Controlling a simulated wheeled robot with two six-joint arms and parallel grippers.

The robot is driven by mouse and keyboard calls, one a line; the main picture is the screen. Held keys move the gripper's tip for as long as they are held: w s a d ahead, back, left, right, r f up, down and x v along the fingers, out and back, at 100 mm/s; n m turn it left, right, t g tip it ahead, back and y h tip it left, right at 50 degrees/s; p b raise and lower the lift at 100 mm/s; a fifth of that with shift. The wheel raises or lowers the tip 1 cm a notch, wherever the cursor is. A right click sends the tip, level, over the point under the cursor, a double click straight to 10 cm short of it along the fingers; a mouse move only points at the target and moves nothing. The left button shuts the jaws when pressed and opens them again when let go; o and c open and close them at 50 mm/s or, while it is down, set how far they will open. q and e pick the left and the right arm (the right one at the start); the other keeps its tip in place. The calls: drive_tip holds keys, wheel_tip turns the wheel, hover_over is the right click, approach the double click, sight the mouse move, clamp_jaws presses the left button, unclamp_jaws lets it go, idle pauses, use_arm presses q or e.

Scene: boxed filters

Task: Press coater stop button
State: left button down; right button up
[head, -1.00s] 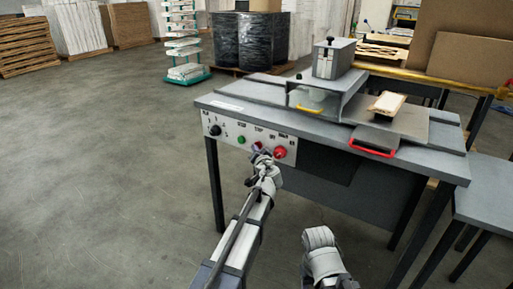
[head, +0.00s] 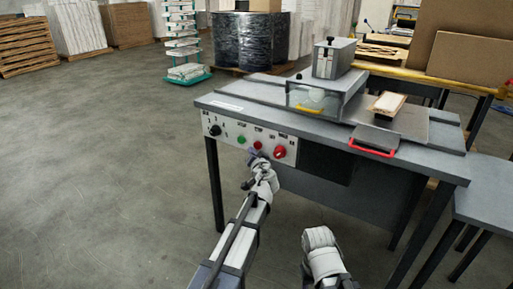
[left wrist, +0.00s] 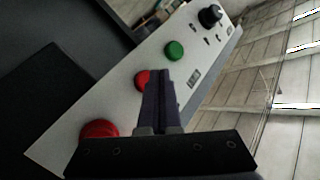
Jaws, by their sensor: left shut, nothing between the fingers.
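The coater (head: 330,95) is a grey bench machine with a white control panel (head: 228,131) on its front. The panel has a black knob, a green button (head: 241,140), a small red button (head: 258,145) and a larger red button (head: 279,153). All show in the left wrist view, where the small red button (left wrist: 142,78) is partly hidden behind my fingers. My left gripper (head: 256,155) is shut and empty, its tips (left wrist: 159,72) close to the small red button. I cannot tell whether they touch it. My right arm shows at the bottom, its gripper out of sight.
A red-handled plate (head: 372,150) juts over the bench front, with a wooden piece (head: 387,103) behind it. A grey side table (head: 488,198) stands at right. Wrapped drums (head: 250,42) and a teal-based rack (head: 188,76) stand behind. The floor at left is clear.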

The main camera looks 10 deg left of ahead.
use_arm(q)
drive_tip(key=s, duration=0.1)
drive_tip(key=s+a, duration=0.1)
drive_tip(key=s, duration=0.2)
drive_tip(key=shift+s+a, duration=0.25)
drive_tip(key=shift+a, duration=0.05)
idle(0.5)
drive_tip(key=s+d+f+n+g+h, duration=0.1)
drive_tip(key=s+d+f+g, duration=0.25)
drive_tip(key=s+f, duration=0.4)
drive_tip(key=s+d+f+n+g+h, duration=0.1)
drive_tip(key=s+d+f+g, duration=0.2)
drive_tip(key=s+f+g, duration=0.45)
drive_tip(key=s+d+f+m+g+h, duration=0.2)
drive_tip(key=s+d, duration=0.3)
drive_tip(key=s, duration=0.4)
drive_tip(key=s+d+f+m+g+h, duration=0.15)
drive_tip(key=s+d, duration=0.25)
drive_tip(key=s, duration=0.5)
wheel_tip(320, 180, up, 31)
drive_tip(key=p, duration=3.1)
drive_tip(key=shift+s+d+r+p, duration=0.2)
drive_tip(key=shift+s+d+p, duration=0.1)
drive_tip(key=shift+s+d, duration=0.15)
drive_tip(key=shift+g, duration=0.25)
